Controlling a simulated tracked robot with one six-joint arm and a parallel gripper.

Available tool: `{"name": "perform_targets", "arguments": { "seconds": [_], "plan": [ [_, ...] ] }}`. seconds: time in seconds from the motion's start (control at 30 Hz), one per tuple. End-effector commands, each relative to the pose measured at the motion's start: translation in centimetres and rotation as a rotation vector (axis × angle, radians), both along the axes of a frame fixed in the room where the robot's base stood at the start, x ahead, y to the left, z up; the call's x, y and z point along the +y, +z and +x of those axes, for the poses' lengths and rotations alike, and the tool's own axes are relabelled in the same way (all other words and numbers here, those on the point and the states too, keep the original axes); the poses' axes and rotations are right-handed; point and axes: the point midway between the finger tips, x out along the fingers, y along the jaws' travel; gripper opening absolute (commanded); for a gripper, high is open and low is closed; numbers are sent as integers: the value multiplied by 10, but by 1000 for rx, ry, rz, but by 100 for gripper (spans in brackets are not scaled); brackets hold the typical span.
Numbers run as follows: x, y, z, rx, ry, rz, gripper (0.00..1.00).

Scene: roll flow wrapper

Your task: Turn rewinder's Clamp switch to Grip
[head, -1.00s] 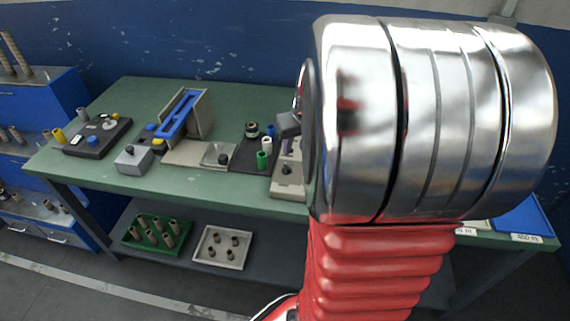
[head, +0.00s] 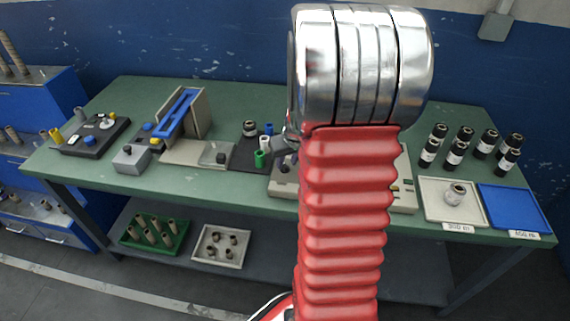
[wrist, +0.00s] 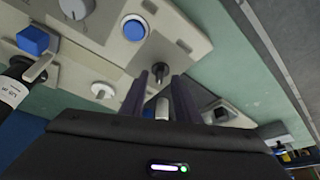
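The rewinder (head: 403,198) is a beige console on the bench, largely hidden behind my arm in the head view. The wrist view shows its beige panel (wrist: 185,35) close up. On it are a dark knob (wrist: 159,70), a round blue button (wrist: 135,28), a silver lever on a white disc (wrist: 103,91) and another pale knob (wrist: 76,8). No labels are readable, so I cannot tell which is the Clamp switch. My gripper (wrist: 159,84) has its two dark fingers apart, with the dark knob just beyond or between the tips. Contact cannot be told.
A blue square block (wrist: 32,40) and a black labelled roll (wrist: 12,88) lie left in the wrist view. Right of the rewinder are several black rolls (head: 461,145), a white tray (head: 437,212) and a blue tray (head: 515,205). Other bench devices (head: 185,120) stand left.

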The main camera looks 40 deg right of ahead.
Motion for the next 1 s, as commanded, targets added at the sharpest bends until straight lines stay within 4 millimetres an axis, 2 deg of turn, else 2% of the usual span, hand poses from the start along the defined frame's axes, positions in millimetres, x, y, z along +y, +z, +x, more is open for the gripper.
{"name": "perform_targets", "arguments": {
  "seconds": [0.2, 0.57, 1.0],
  "plan": [
    [-2, -17, 6, 1, -1, 2, 29],
    [-3, -19, 7, 0, 0, 0, 29],
    [-3, -19, 7, 0, 0, 0, 0]
  ]
}}
